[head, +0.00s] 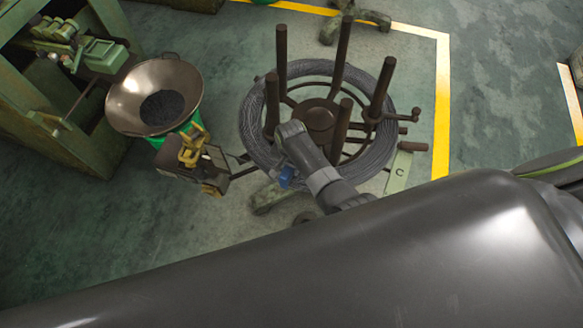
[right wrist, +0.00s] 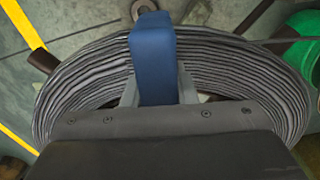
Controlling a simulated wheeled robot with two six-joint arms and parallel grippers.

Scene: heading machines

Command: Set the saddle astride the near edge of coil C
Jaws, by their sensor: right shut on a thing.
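Coil C (head: 252,135) is a thick ring of grey wire lying around the dark posts of a stand, with a label "C" on a pale green plate (head: 398,172). The blue saddle (head: 286,177) shows beside my right wrist at the coil's near edge. My right gripper (head: 285,181) is shut on it, mostly hidden by the wrist. In the right wrist view the saddle (right wrist: 153,55) stands between the grey fingers (right wrist: 158,92), in front of the wire coil (right wrist: 225,75). Whether it touches or straddles the wire I cannot tell. My left gripper is not in view.
A metal bowl (head: 125,100) with dark pieces stands left, beside a green machine (head: 50,125). A yellow-handled device (head: 192,150) is close to the coil's left. Floor is open at right.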

